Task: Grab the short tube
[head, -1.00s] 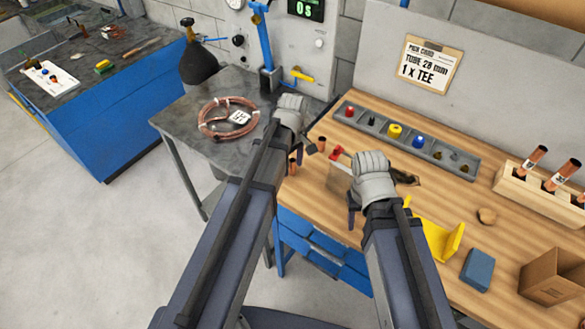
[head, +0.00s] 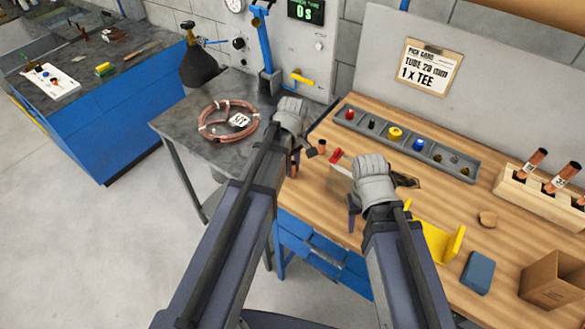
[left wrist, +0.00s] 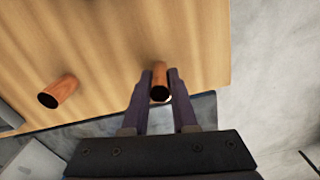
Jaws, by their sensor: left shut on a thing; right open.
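A short copper tube (left wrist: 159,92) is between the two fingers of my left gripper (left wrist: 160,84) in the left wrist view, near the edge of the wooden bench. My left gripper is shut on it. In the head view, my left gripper (head: 294,158) is partly hidden by its own arm, and a bit of copper shows beside it. My right gripper (head: 354,212) is open and empty above the bench's front edge.
A red-handled tool (head: 337,155) lies near the second tube. A grey parts tray (head: 405,142) is at the back. A wooden rack (head: 535,200) holds several copper tubes at the right. A yellow bracket (head: 440,242), blue block (head: 477,270) and cardboard box (head: 553,280) stand at the front right.

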